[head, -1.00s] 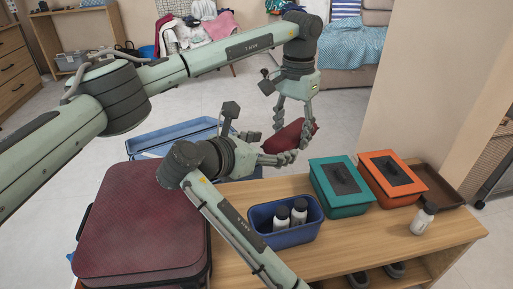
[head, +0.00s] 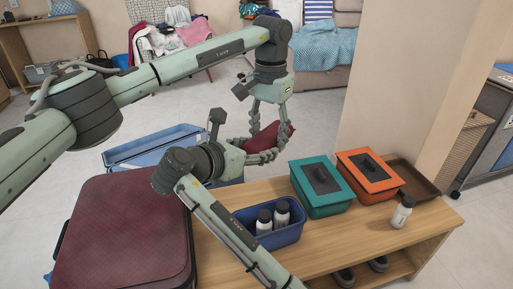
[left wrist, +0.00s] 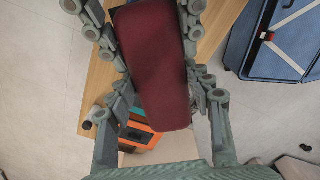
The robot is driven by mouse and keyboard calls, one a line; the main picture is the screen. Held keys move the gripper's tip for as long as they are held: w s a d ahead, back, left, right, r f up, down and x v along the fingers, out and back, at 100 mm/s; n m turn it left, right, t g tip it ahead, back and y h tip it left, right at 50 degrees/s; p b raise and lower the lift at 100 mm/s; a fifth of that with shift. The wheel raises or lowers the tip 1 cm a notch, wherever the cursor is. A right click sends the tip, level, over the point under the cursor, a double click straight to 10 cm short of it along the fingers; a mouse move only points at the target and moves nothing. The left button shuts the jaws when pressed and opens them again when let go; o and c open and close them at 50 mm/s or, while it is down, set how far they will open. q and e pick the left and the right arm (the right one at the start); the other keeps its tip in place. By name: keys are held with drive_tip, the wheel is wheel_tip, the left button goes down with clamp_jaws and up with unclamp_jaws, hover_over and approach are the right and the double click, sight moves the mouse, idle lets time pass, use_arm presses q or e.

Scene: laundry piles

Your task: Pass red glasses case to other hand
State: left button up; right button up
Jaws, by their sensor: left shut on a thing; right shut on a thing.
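The red glasses case (head: 268,138) is held in the air behind the wooden bench, tilted up to the right. My left gripper (head: 270,128) reaches down from above with its fingers around the case. My right gripper (head: 250,152) comes from the lower left and is shut on the case's near, lower left part. In the left wrist view the case (left wrist: 155,65) lies lengthwise between my left fingers and fills the middle. The fingers partly hide the case in the head view.
On the bench (head: 330,243) are a blue bin (head: 278,237) with white bottles, teal (head: 322,200) and orange (head: 370,186) lidded boxes, a brown tray (head: 412,178) and a white bottle (head: 403,212). A dark red suitcase (head: 125,235) stands left. A blue open container (head: 150,148) is behind.

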use_arm(q)
drive_tip(key=o, duration=1.3)
drive_tip(key=shift+r, duration=0.1)
